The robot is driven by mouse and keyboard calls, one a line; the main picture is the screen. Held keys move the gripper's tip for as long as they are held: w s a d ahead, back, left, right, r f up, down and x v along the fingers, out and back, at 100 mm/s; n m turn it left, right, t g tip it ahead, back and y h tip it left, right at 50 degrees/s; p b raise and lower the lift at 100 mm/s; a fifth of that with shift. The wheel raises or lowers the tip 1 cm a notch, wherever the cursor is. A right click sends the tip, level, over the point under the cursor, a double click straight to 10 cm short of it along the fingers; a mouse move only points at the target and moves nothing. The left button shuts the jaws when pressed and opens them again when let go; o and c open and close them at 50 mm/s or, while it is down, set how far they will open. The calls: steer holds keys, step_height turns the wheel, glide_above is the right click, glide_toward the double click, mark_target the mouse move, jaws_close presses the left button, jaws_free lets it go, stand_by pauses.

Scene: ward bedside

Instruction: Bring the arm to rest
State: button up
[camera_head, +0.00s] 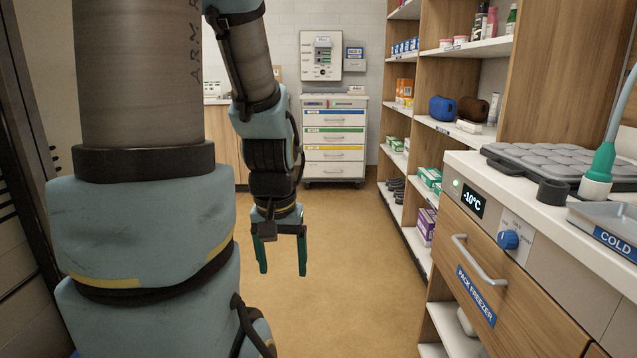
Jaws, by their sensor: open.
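My gripper (283,256) hangs at the end of my blue-grey arm (262,110), near the middle of the head view. Its two green fingers point down and stand apart, with nothing between them. Open tan floor shows below and around the fingers. The gripper touches nothing that I can see. A large part of my arm fills the left of the view and hides what lies behind it.
A pack freezer (515,285) reading -10°C stands at the right, with a grey pad (570,160) and a tray (606,218) on top. Shelves (408,140) line the right. A drawer cart (335,140) stands at the back. The floor (350,250) between is clear.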

step_height(320, 180, up, 15)
steer(key=p, duration=1.2)
steer(key=shift+p, duration=0.4)
